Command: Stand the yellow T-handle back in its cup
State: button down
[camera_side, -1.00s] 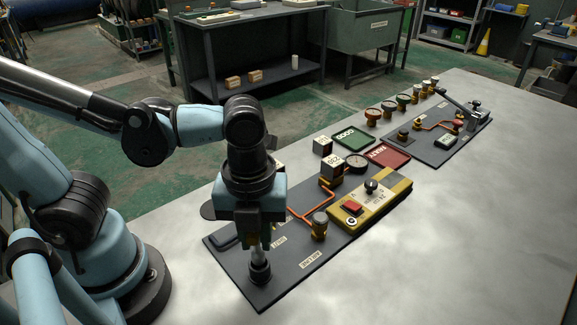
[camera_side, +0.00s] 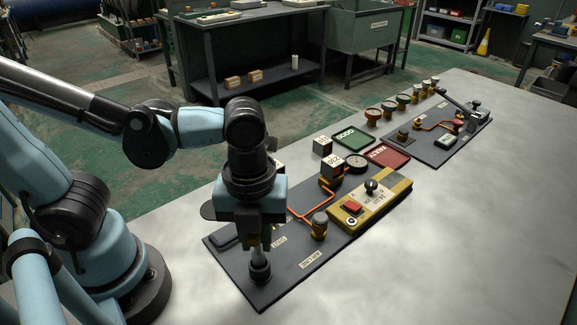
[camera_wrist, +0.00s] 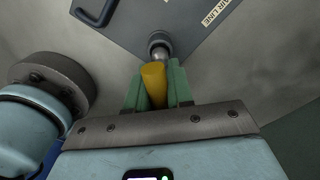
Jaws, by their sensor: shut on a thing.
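The yellow T-handle (camera_wrist: 153,82) is between my gripper's green fingers in the wrist view. My gripper (camera_side: 257,240) is shut on it and points down above the near end of the dark board. The handle's pale metal shaft (camera_side: 258,254) runs down to the black round cup (camera_side: 260,271), and its lower end appears to be in the cup's mouth. The cup also shows in the wrist view (camera_wrist: 159,41), just beyond the handle. The fingers hide much of the handle in the side view. I cannot tell how deep the shaft sits.
The dark board (camera_side: 290,285) also carries a brass-coloured fitting (camera_side: 320,225), an orange line and a yellow box (camera_side: 370,205) with a red button. Green (camera_side: 352,138) and red (camera_side: 390,155) trays lie behind. The grey table front right is clear.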

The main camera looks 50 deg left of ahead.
aim_at(258, 253)
jog(key=shift+f, duration=1.8)
jog(key=c, duration=0.6)
grip_release()
jog(key=shift+r, duration=3.55)
jog(key=shift+w+a+n, duration=0.15)
jog(key=shift+w+n, duration=0.2)
jog(key=shift+n, duration=0.45)
jog(key=w+a+r+n+t, duration=0.1)
jog(key=w+a+n+t, duration=0.2)
jog(key=n, duration=0.9)
jog(key=w+a+n+t, duration=0.4)
jog(key=a+n, duration=0.4)
jog(key=n, duration=0.4)
jog(key=shift+w+a+r+n, duration=0.35)
jog(key=shift+w+a+n, duration=0.05)
